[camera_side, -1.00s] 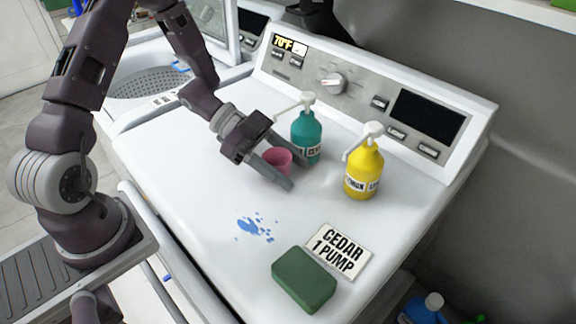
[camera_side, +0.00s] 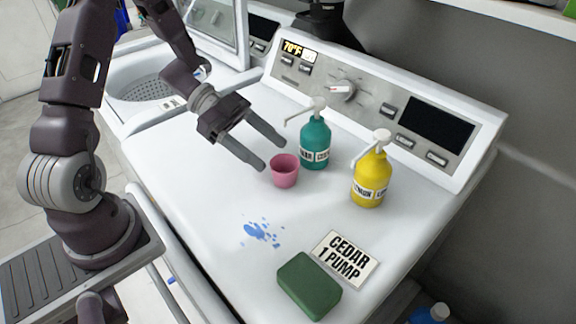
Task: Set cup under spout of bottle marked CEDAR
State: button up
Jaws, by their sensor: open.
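A pink cup (camera_side: 284,173) stands upright on the white machine top, at the lower left of a teal pump bottle (camera_side: 315,142). That bottle's label is only partly readable, with letters that fit CEDAR. Its white spout (camera_side: 299,117) points left, and its tip shows above the cup's mouth in the picture; exact alignment in depth I cannot tell. A yellow pump bottle (camera_side: 370,180) with a label like LEMON stands to the right. My gripper (camera_side: 272,154) is open and empty, up and left of the cup, its fingertips close to the rim.
A card reading CEDAR 1 PUMP (camera_side: 345,258) and a green sponge (camera_side: 309,286) lie near the front. A blue spill (camera_side: 261,232) marks the top left of them. The control panel (camera_side: 375,110) rises behind the bottles.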

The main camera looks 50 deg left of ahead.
jog(key=v, duration=0.4)
jog(key=w+a+r+n+t+y, duration=0.25)
jog(key=w+r+t+y, duration=0.4)
jog(key=w, duration=0.35)
jog(key=s+a+r+n+y, duration=0.3)
jog(key=s+r+n+y, duration=0.2)
jog(key=r+n+y, duration=0.3)
jog(key=s+d+n+g, duration=0.1)
jog(key=s+d, duration=0.2)
jog(key=s, duration=0.4)
jog(key=s+d+f+n+g+h, duration=0.1)
jog(key=s+d+g, duration=0.1)
jog(key=s+d, duration=0.2)
jog(key=s+d+f+n+g+h, duration=0.1)
jog(key=s+d+n+g, duration=0.1)
jog(key=s, duration=0.8)
jog(key=shift+d, duration=0.7)
